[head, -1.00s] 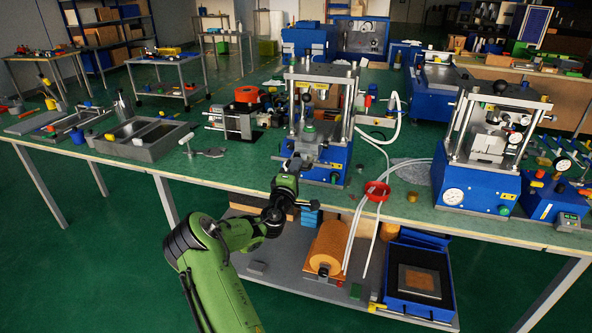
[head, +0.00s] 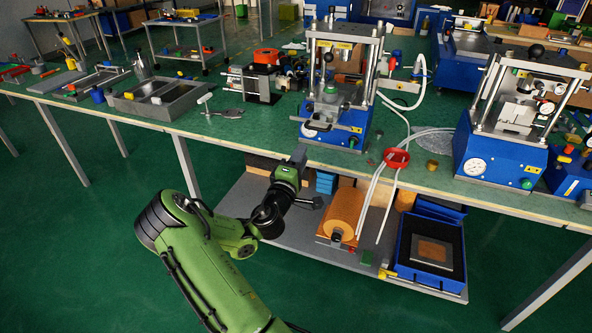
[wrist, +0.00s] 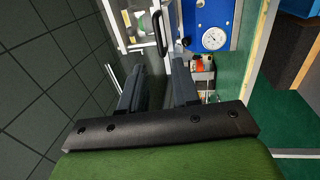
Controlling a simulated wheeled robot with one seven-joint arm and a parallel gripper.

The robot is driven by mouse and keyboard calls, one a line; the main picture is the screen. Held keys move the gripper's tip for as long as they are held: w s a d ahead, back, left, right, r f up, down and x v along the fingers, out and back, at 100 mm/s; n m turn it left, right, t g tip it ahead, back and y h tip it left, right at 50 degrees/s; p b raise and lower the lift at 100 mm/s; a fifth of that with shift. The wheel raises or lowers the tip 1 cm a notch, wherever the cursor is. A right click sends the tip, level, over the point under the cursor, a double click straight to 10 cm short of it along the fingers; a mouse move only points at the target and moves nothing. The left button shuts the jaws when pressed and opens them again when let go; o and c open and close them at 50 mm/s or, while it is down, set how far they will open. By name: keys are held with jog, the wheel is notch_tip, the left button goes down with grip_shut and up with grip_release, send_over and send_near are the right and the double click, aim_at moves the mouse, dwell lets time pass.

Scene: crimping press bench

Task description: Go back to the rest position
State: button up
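My green arm reaches up from the bottom of the head view. My gripper (head: 300,154) is at the bench's front edge, below and left of the middle press (head: 335,130). In the wrist view my gripper (wrist: 160,88) shows two dark fingers set apart, with nothing between them. The blue base of a press with a white gauge (wrist: 214,38) shows beyond the fingers. In the head view the fingers are small and partly hidden.
The green bench (head: 240,128) carries a grey tray (head: 165,106) and a second press (head: 500,155). The lower shelf (head: 290,222) holds an orange roll (head: 342,212) and a blue box (head: 428,285). Green floor (head: 90,240) is clear at left.

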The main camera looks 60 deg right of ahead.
jog(key=v, duration=0.4)
jog(key=shift+s+r, duration=0.1)
dwell(0.4)
